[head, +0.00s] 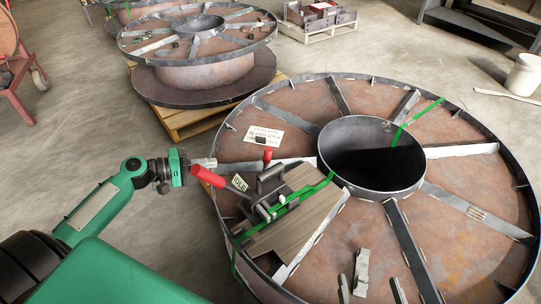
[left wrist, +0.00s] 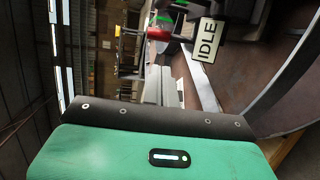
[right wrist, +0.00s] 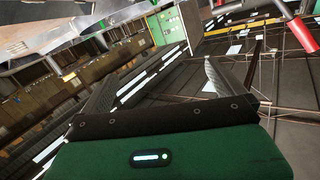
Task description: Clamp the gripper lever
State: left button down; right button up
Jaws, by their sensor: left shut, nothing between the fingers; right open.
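The lever with a red grip (head: 207,177) rises up and left from a dark metal clamp (head: 270,187) on the near reel (head: 460,235). A second, smaller red-tipped handle (head: 267,154) stands behind it. A tag reading IDLE (left wrist: 207,40) hangs beside the red grip (left wrist: 158,34) in the left wrist view. My left gripper (head: 207,162) is shut and empty, just behind the red grip in the head view; contact cannot be told. My right gripper (right wrist: 158,75) is open and empty in its wrist view, with a red handle (right wrist: 303,33) at upper right, outside the fingers.
A wooden board (head: 308,226) and a green strap (head: 315,190) lie by the clamp on the reel. The reel has raised spokes, a rim and a deep central hub (head: 370,135). Another reel (head: 205,70) stands on a pallet behind. Concrete floor lies open at left.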

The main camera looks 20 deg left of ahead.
pick_arm(q)
jog(key=b, duration=0.1)
send_near(266, 161)
jog(key=w+d, duration=0.3)
jog(key=w, duration=0.2)
jog(key=shift+d, duration=0.4)
pick_arm(e)
notch_tip(266, 161, up, 6)
jog(key=w+d+t, duration=0.1)
jog(key=w+t, duration=0.1)
jog(key=t, duration=0.1)
jog(key=shift+w+d+r+t, duration=0.15)
jog(key=shift+w+d+t, duration=0.15)
jog(key=shift+t, duration=0.1)
pick_arm(q)
jog(key=shift+w, duration=0.1)
